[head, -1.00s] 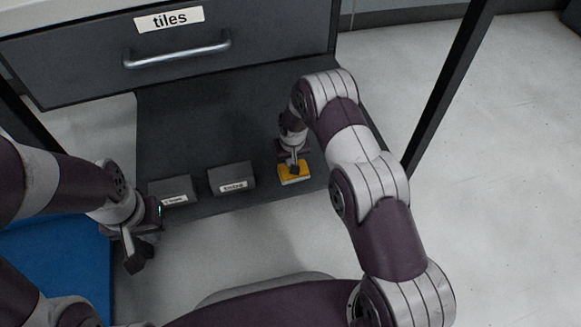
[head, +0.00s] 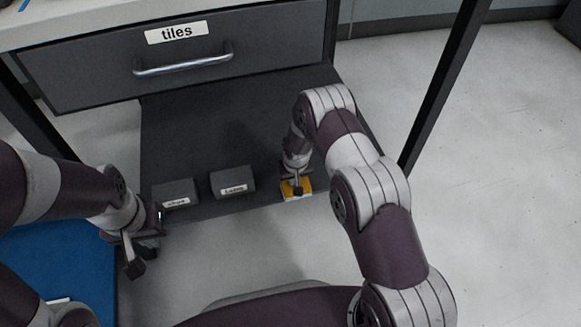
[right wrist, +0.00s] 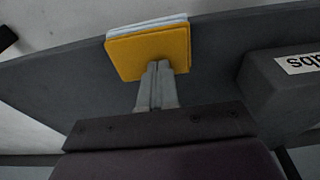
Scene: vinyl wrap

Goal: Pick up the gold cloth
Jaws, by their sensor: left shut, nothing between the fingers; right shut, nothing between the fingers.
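The gold cloth (head: 306,184) lies flat at the front edge of the dark shelf, on top of a pale layer (head: 298,198). In the right wrist view, the gold cloth (right wrist: 135,56) is a yellow square with white and light-blue edges behind it. My right gripper (head: 298,190) is over it, fingers together and empty. In the right wrist view, the fingertips of my right gripper (right wrist: 158,66) overlap the near part of the cloth; contact cannot be told. My left gripper (head: 136,268) is shut and empty, left of the shelf and away from the cloth.
Two dark labelled boxes, one in the middle (head: 232,180) and one at left (head: 176,192), stand on the dark shelf (head: 220,130) left of the cloth. A drawer labelled tiles (head: 180,68) hangs above. A black post (head: 440,90) stands at right.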

